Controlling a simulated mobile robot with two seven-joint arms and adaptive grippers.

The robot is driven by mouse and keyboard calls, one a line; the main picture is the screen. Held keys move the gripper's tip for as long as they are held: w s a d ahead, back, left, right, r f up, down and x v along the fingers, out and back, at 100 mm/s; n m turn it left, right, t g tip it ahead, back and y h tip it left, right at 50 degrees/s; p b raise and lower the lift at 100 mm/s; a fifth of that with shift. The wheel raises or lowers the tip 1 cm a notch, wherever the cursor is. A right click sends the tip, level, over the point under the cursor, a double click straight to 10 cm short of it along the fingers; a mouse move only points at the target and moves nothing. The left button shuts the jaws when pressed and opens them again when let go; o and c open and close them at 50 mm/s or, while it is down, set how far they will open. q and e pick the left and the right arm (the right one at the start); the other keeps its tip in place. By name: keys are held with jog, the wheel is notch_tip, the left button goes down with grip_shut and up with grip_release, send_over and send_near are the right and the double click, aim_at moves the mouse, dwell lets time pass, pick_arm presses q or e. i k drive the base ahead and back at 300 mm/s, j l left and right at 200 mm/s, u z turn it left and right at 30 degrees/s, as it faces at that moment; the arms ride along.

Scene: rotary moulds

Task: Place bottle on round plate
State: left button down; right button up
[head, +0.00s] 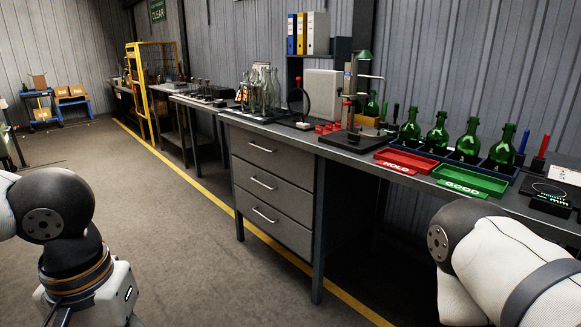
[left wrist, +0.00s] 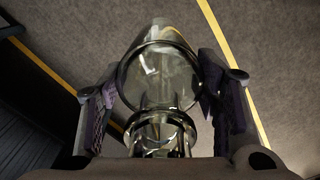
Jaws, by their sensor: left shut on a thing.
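A clear glass bottle (left wrist: 160,75) is between the two dark, purple-padded fingers of my left gripper (left wrist: 162,108) in the left wrist view. The gripper is shut on it, and grey floor shows behind it. In the head view my left arm is at the lower left; the bottle and the fingertips do not show there. A dark disc with a pale ring (head: 548,189) lies at the bench's right end; I cannot tell for sure if it is the round plate. My right arm shows at the lower right, with its gripper out of view.
Clear bottles (head: 261,92) stand on the bench (head: 330,150). A red HOLD tray (head: 406,163) and a green GOOD tray (head: 472,183) lie before several green bottles (head: 437,133). A stand (head: 351,100) rises mid-bench. The floor at left is open.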

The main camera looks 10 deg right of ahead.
aim_at(373, 132)
jog(key=i+j+z, duration=0.1)
jog(key=i+z, duration=0.35)
jog(key=i+j+z, duration=0.25)
jog(key=z, duration=0.2)
jog(key=i+j+z, duration=0.45)
jog(key=k+l, duration=0.05)
jog(key=l, duration=0.05)
